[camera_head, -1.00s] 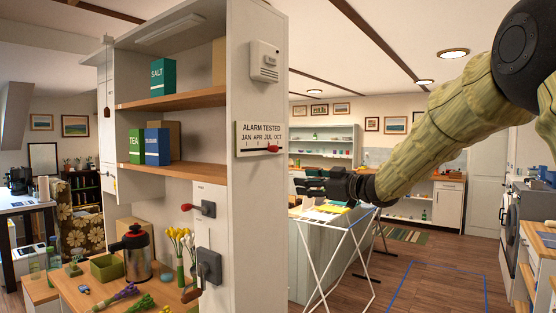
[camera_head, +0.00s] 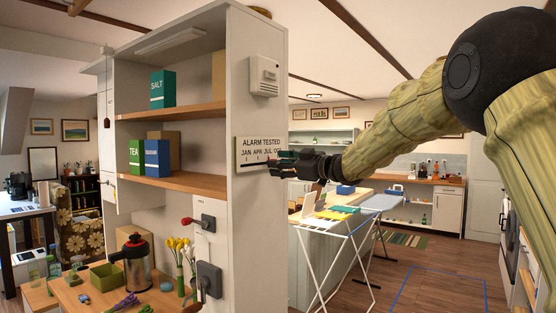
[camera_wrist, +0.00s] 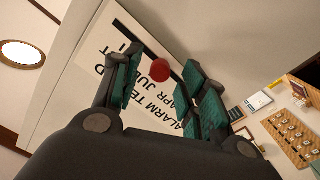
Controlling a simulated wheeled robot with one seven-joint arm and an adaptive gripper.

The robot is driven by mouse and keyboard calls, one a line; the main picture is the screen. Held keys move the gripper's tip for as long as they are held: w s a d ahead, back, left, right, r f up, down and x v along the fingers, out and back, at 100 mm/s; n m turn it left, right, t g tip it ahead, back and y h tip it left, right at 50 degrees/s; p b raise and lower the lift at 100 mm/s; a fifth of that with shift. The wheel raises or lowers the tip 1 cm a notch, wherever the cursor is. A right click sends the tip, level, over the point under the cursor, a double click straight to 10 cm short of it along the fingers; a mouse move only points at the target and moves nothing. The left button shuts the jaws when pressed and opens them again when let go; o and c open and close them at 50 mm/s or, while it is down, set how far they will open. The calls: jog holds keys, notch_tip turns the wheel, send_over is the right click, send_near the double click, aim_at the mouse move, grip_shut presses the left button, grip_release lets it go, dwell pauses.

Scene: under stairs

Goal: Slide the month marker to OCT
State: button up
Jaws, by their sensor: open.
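The white alarm-tested sign (camera_head: 249,149) with its row of months is fixed to the end face of the tall shelf unit. My gripper (camera_head: 282,161) is at the sign's right end and hides the marker in the head view. In the wrist view the red marker knob (camera_wrist: 160,70) sits on the dark slot of the sign (camera_wrist: 112,60), between the fingertips of my gripper (camera_wrist: 160,80). The fingers are open on either side of it, and I cannot tell whether they touch it. The sign's text appears upside down there.
A white alarm box (camera_head: 264,76) is mounted above the sign. A grey switch with a red lever (camera_head: 203,222) is below left. A drying rack (camera_head: 335,235) stands below my arm. Open floor (camera_head: 430,285) lies at right.

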jog(key=shift+w+a, duration=0.45)
jog(key=shift+a, duration=0.15)
grip_shut()
